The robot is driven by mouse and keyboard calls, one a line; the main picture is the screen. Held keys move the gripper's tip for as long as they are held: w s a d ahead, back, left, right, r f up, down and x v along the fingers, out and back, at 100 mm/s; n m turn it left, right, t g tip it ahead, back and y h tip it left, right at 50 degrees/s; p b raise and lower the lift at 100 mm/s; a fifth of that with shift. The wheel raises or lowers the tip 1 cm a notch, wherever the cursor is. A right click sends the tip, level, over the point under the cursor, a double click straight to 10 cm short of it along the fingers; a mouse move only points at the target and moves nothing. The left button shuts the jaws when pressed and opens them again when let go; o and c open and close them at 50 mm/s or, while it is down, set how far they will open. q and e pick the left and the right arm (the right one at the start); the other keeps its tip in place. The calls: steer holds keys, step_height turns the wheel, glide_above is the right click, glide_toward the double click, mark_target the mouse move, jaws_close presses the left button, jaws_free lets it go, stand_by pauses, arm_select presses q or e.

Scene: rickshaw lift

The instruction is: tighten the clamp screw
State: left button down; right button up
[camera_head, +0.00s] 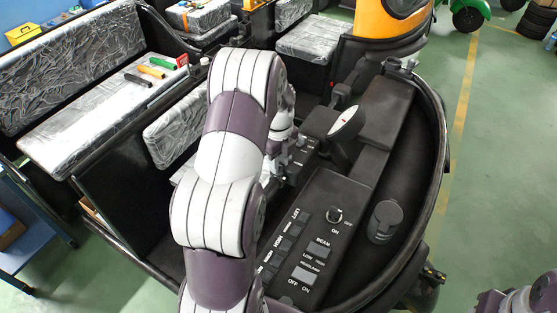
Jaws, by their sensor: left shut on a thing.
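My left arm rises from the bottom middle and bends over the rickshaw's dashboard. My left gripper (290,150) is at the far side of the arm, low beside the dark control column, and is mostly covered by my own arm links. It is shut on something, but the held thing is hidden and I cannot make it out. The clamp screw cannot be picked out; the small parts around the gripper are too small and partly covered. Only a white and purple part of my right arm shows at the bottom right corner; its gripper is out of view.
A black switch panel (312,245) with labelled switches lies right of my arm. Several coloured handles, one orange (151,72), lie on the plastic-wrapped seat (90,125). A black curved rim (440,150) bounds the cab; green floor is free to the right.

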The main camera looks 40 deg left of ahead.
arm_select(q)
steer(key=shift+w+r, duration=0.15)
steer(key=c, duration=1.1)
jaws_free()
steer(key=shift+c, duration=0.2)
steer(key=shift+o, duration=1.2)
steer(key=shift+r+b, duration=0.25)
steer(key=shift+b, duration=0.05)
step_height(320, 180, up, 4)
steer(key=shift+a+f+b, duration=0.1)
steer(key=shift+b, duration=0.8)
step_height(320, 180, up, 8)
steer(key=p, duration=0.6)
